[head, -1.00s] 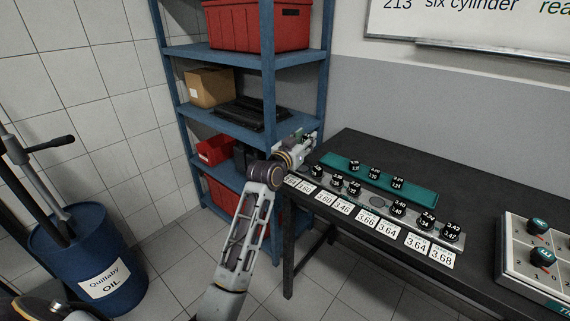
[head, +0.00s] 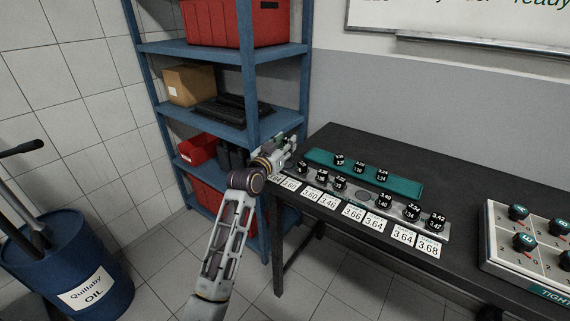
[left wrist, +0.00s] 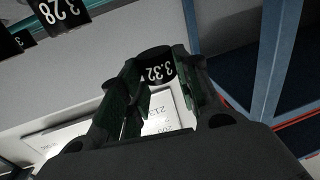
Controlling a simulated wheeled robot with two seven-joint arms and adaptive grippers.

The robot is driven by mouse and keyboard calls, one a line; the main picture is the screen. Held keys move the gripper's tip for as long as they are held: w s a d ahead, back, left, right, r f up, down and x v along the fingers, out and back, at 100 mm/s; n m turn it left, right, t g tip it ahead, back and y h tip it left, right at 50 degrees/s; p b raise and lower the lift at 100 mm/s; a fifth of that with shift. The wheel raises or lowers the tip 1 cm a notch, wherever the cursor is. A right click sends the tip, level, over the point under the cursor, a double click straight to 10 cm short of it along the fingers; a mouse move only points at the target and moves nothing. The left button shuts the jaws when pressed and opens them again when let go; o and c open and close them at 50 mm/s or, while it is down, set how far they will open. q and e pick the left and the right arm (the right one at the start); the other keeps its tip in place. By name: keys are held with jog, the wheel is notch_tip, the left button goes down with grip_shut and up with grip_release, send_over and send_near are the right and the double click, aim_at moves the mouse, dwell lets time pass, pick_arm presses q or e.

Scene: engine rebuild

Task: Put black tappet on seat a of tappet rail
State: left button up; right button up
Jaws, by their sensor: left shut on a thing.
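My left gripper (head: 288,147) is at the left end of the bench, over the end of the grey tappet rail (head: 362,196). In the left wrist view its fingers (left wrist: 150,90) are closed around a black tappet (left wrist: 155,66) marked 3.32. Whether this tappet touches the rail is hard to tell. The rail holds several black tappets in a row, with an empty round seat near its middle. The seat under the gripper is hidden in the head view. A tappet marked 3.28 (left wrist: 64,10) shows at the top left of the wrist view. My right gripper is not seen.
A teal tray (head: 405,186) with several black tappets lies behind the rail. White number cards (head: 353,212) line the bench front. A blue shelf (head: 218,112) stands close left of the bench. A box with teal-topped knobs (head: 522,235) sits at the right.

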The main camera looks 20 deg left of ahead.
aim_at(285, 168)
pick_arm(q)
jog(key=shift+f, duration=1.45)
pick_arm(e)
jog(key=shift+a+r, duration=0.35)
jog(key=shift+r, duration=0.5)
pick_arm(q)
jog(key=shift+f+b, duration=0.35)
jog(key=shift+f, duration=1.1)
jog(key=shift+f+b, duration=0.4)
jog(key=shift+f, duration=0.25)
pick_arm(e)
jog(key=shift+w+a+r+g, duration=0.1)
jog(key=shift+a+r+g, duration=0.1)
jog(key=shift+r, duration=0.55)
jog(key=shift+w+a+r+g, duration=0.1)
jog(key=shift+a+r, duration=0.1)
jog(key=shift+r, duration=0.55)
pick_arm(q)
jog(key=shift+f, duration=0.1)
jog(key=o, duration=0.7)
jog(key=shift+o, duration=0.2)
jog(key=shift+s, duration=0.1)
